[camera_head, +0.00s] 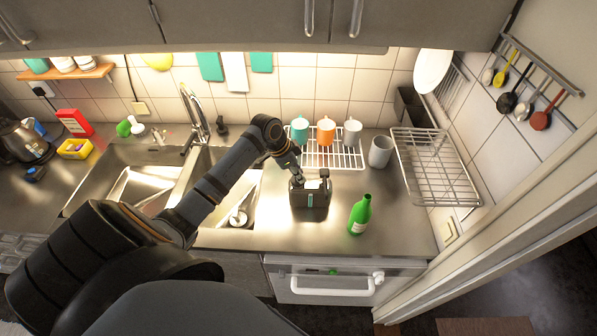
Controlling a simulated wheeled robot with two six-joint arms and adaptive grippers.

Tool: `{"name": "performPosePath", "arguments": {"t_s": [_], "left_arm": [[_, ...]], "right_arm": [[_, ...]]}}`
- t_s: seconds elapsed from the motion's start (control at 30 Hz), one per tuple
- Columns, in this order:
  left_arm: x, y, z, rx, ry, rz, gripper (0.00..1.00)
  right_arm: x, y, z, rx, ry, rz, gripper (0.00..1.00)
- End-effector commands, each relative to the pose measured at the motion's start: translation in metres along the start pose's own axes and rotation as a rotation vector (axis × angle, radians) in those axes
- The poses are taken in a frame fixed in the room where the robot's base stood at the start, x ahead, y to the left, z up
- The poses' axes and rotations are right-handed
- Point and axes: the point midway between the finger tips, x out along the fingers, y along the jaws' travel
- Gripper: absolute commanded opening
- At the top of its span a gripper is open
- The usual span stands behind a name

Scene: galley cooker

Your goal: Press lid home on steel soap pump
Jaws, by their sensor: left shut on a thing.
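My left arm reaches across the sink, and my left gripper (297,181) points down at the left part of a dark open caddy (310,200) on the worktop right of the sink. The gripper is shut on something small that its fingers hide. A dark-topped item (325,174) and a pale item stand in the caddy, close to the gripper. I cannot tell whether either is the steel soap pump or its lid. A small dark object (222,126) stands behind the sink, right of the tap. My right gripper is not in view.
A green bottle (360,215) stands right of the caddy, near the front edge. Behind are a wire rack (345,160) with teal, orange and white mugs and a grey cup (380,151). A dish rack (436,170) stands at right. Worktop between caddy and bottle is clear.

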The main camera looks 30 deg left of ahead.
Motion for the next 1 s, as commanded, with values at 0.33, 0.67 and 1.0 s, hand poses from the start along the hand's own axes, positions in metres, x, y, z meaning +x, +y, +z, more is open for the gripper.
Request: {"name": "performPosePath", "arguments": {"t_s": [0.33, 0.67, 1.0], "left_arm": [[0.0003, 0.0000, 0.0002, 0.000, 0.000, 0.000, 0.25], [0.0002, 0.0000, 0.0001, 0.000, 0.000, 0.000, 0.49], [0.0002, 0.0000, 0.0002, 0.000, 0.000, 0.000, 0.72]], "right_arm": [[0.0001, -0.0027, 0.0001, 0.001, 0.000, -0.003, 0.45], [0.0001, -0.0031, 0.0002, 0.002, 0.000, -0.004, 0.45], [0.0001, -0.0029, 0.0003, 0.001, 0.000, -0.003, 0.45]]}}
